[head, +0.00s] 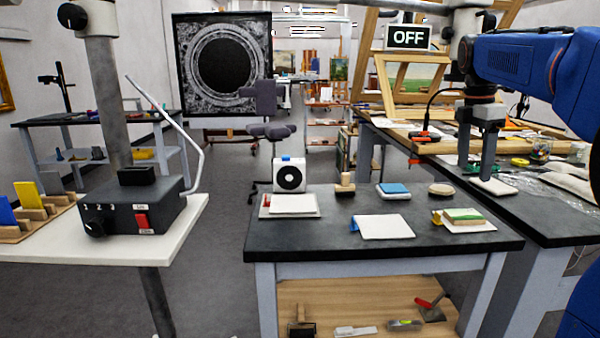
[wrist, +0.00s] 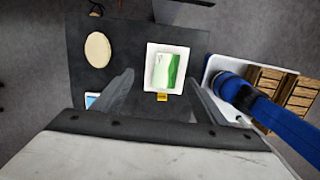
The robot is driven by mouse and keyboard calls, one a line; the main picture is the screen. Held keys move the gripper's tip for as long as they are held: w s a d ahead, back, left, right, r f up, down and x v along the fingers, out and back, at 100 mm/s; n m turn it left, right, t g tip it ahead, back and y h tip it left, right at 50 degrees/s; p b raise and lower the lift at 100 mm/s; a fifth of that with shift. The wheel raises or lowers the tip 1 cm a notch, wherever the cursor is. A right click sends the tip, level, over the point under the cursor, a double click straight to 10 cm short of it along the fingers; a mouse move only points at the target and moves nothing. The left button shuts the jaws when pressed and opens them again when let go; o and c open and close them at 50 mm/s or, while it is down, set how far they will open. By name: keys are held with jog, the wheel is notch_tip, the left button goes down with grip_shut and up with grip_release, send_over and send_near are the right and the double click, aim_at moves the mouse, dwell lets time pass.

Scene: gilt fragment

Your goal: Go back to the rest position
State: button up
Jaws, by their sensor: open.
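My gripper (head: 475,170) is at the right in the head view, below my blue arm. Its two grey fingers point down, apart from each other, with nothing seen between them. In the wrist view my gripper (wrist: 160,78) shows a wide gap between its fingers, above the dark table (wrist: 125,42). A green and white block (wrist: 169,70) on a white sheet or plate shows beyond the gap, apart from the fingers. In the head view this block (head: 464,215) lies at the right of the black-topped table (head: 330,235).
The black-topped table also holds a white pad (head: 385,227), a blue-topped block (head: 393,189), a round disc (head: 441,189) and a brush (head: 345,186). A cluttered bench (head: 530,205) stands behind my gripper at the right. A white table (head: 75,245) with a control box (head: 135,205) stands left.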

jog(key=s+a+f+m+t, duration=0.1)
jog(key=s+a+f+m, duration=0.3)
jog(key=s+f+m, duration=0.2)
jog(key=s+a+f+m+t+y, duration=0.1)
jog(key=s+a+f+m, duration=0.4)
jog(key=s+f, duration=0.6)
jog(key=s+a+f+m+t, duration=0.2)
jog(key=s+a+f+m, duration=0.3)
jog(key=s, duration=0.7)
notch_tip(320, 180, down, 4)
jog(key=shift+s+r+m+t, duration=0.2)
jog(key=shift+s+m+t, duration=0.15)
jog(key=shift+m, duration=0.75)
